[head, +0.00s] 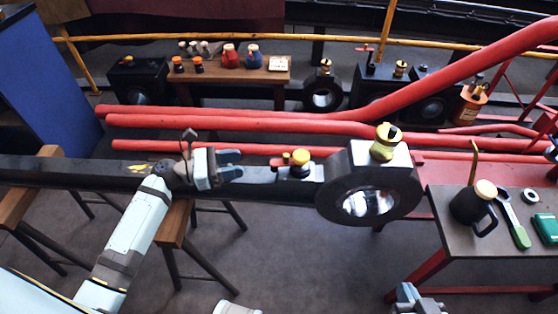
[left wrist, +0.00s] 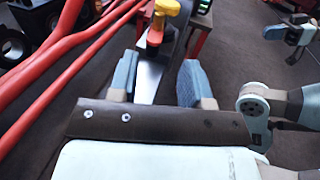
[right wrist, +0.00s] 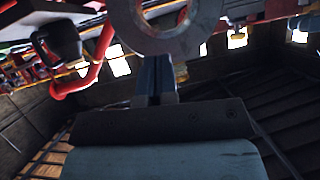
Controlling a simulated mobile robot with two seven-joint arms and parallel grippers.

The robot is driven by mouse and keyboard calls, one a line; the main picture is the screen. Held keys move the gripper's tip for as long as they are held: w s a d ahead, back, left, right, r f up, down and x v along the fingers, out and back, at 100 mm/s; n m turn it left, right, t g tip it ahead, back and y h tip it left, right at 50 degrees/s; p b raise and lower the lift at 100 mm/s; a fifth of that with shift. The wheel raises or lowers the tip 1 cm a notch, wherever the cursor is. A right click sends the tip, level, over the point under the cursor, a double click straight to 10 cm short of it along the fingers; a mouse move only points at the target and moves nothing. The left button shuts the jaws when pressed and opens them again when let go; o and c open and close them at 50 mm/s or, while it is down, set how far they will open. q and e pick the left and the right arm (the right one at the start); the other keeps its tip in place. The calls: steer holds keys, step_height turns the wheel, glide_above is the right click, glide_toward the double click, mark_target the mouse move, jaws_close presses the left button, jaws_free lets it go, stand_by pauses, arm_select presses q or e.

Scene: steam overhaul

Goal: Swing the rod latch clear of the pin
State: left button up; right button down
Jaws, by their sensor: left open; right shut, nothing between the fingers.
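A long dark rod (head: 262,190) lies across wooden trestles and ends in a large ring (head: 335,200). On its top, near the ring, sit a small red latch piece (head: 285,158) and an orange-yellow capped fitting (head: 300,164). Which part is the pin I cannot tell. In the left wrist view the yellow cap (left wrist: 168,7) and the red piece (left wrist: 154,38) lie beyond the fingertips. My left gripper (head: 238,165) is open over the rod, left of the latch, fingers either side of it. My right gripper (right wrist: 155,78) is shut and empty, low near the ring.
A brass cup (head: 384,150) tops the ring. Red pipes (head: 240,121) run behind the rod. At right, a bench (head: 470,238) holds a black jug (head: 470,207), a green-handled wrench (head: 518,233) and a green box (head: 546,226).

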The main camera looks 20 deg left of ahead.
mark_target(279, 163)
arm_select(q)
steer(key=b+x, duration=0.1)
steer(key=x, duration=1)
steer(key=shift+w+d+b, duration=0.2)
steer(key=shift+d+b, duration=0.05)
steer(key=shift+b, duration=0.1)
arm_select(e)
steer(key=a+r, duration=0.1)
steer(key=w+r+t+y, duration=0.1)
steer(key=r, duration=0.1)
steer(key=shift+w+a+t, duration=0.2)
steer(key=shift+a+t, duration=0.1)
steer(key=shift+a, duration=0.05)
arm_select(q)
steer(key=shift+c, duration=0.2)
arm_select(e)
steer(key=shift+r, duration=0.1)
